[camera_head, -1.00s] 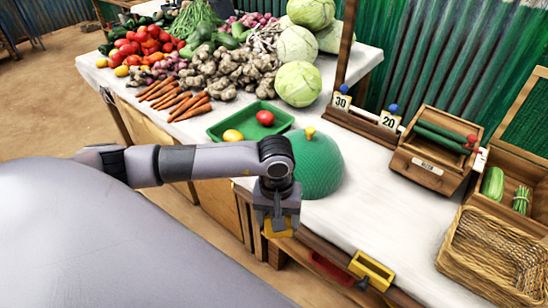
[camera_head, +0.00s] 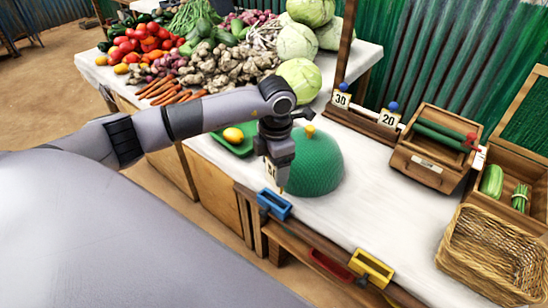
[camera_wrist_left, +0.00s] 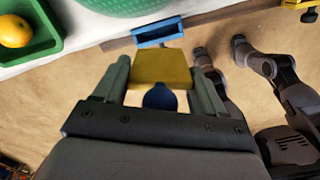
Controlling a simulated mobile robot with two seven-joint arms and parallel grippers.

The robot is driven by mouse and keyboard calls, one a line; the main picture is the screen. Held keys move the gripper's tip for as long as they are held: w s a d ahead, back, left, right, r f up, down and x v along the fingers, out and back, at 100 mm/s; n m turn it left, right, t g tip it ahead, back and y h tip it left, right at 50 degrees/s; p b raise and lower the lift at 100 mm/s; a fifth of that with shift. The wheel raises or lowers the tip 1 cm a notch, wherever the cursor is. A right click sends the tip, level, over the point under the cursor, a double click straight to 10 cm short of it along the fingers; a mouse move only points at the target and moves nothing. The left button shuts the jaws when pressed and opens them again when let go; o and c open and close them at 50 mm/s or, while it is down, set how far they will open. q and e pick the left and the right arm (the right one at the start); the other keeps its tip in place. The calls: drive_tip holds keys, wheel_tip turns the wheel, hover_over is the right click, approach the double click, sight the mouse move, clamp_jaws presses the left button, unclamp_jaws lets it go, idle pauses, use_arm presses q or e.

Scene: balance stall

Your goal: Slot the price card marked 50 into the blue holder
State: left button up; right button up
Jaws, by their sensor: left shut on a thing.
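My left gripper (camera_head: 277,178) is above the front edge of the stall table and shut on a price card (camera_head: 271,171). The card hangs below the jaws in the head view, seen at an angle, its number too small to read. In the left wrist view the card (camera_wrist_left: 162,66) shows a plain yellow face, with a blue knob (camera_wrist_left: 160,97) between the fingers (camera_wrist_left: 160,84). The blue holder (camera_head: 274,204) is on the table's front edge, just below the card. It also shows beyond the card in the wrist view (camera_wrist_left: 158,32); the two look apart. My right gripper is not seen.
A green dome (camera_head: 318,165) stands close right of the gripper, with a green tray (camera_head: 232,147) behind. A wooden rack (camera_head: 364,122) holds cards 30 and 20. Open white cloth lies front right.

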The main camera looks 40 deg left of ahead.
sight(274, 176)
use_arm(q)
drive_tip(key=n, duration=0.3)
drive_tip(key=shift+w+a+r, duration=0.4)
drive_tip(key=shift+f+b, duration=2.15)
drive_tip(key=shift+f, duration=0.85)
drive_tip(key=shift+f, duration=0.1)
drive_tip(key=shift+f+b, duration=1.05)
drive_tip(key=shift+f, duration=0.35)
